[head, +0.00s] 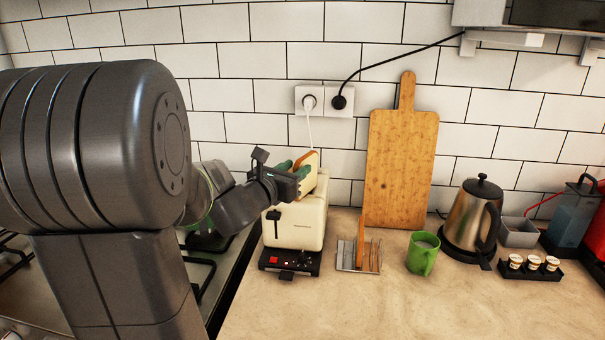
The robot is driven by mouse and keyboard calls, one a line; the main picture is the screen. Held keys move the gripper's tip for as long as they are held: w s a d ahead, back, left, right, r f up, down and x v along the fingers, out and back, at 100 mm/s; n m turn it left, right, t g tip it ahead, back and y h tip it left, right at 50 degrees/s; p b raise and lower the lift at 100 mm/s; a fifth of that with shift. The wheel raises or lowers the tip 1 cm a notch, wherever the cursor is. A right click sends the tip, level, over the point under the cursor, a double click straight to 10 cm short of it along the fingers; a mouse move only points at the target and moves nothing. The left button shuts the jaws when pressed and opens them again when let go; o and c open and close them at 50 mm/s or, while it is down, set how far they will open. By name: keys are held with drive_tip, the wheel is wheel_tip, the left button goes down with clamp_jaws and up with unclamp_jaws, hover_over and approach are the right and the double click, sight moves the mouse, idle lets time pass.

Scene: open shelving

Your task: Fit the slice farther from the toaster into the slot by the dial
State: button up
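The cream toaster (297,226) stands on the counter, with a dark lever on its near end and a black control base (290,261) with a red button. The dial is too small to make out surely. My gripper (293,170) is above the toaster, its green fingertips shut on a bread slice (311,160). This slice is upright above the toaster top; whether its lower edge has entered a slot, and which slot, is hidden by my gripper.
A green mug (422,256), a kettle (472,215) and a small jar tray (530,271) stand to the right. A cutting board (400,165) leans on the wall behind the rack. The white toaster cord (309,128) hangs from the socket. The front counter is clear.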

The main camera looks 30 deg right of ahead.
sight(317, 153)
drive_tip(key=shift+p+x, duration=0.85)
drive_tip(key=shift+x, duration=1.8)
drive_tip(key=shift+r, duration=0.1)
clamp_jaws()
